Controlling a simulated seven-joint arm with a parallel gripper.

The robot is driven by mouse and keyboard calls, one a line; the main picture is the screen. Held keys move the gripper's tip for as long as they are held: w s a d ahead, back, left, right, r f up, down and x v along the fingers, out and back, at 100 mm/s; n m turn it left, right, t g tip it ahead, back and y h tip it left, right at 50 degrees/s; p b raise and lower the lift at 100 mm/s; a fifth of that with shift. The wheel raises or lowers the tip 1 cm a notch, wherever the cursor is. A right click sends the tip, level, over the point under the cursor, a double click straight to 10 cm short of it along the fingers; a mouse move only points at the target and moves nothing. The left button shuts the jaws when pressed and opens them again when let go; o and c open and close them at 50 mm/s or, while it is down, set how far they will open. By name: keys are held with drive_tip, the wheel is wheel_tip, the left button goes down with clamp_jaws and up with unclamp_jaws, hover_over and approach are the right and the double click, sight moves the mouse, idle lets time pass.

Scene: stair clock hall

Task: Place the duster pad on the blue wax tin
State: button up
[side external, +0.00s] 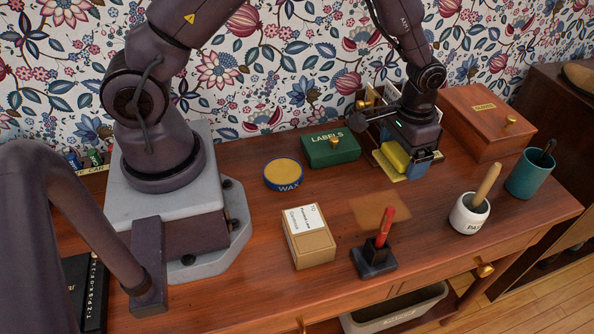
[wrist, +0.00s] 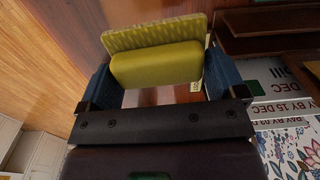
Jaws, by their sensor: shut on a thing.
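The blue wax tin (side external: 283,177) is low and round with a yellow top and the word WAX on its side. It stands on the table left of the green labels box. The duster pad (side external: 394,157) is a yellow block, and it also shows in the wrist view (wrist: 157,62) with a ribbed face. My gripper (side external: 406,163) is shut on the pad, to the right of the tin and apart from it. In the wrist view its blue fingers (wrist: 160,78) press the pad from both ends. I cannot tell how far the pad is above the surface below.
The green labels box (side external: 330,149) stands between tin and gripper. A wooden sorter (side external: 372,98) is behind the gripper, with a brown box (side external: 485,115) to its right. A card box (side external: 308,238), a red pen in a stand (side external: 378,250) and a white pot (side external: 468,215) stand in front.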

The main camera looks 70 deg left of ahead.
drive_tip(key=s+a+r, duration=0.1)
drive_tip(key=s+a, duration=0.7)
drive_tip(key=s, duration=0.1)
hover_over(288, 169)
wheel_tip(288, 169, down, 2)
drive_tip(key=shift+f+m, duration=0.1)
drive_tip(key=shift+m, duration=0.2)
drive_tip(key=shift+f, duration=2.35)
drive_tip(key=shift+f, duration=0.15)
drive_tip(key=o, duration=0.5)
drive_tip(key=shift+o, duration=0.2)
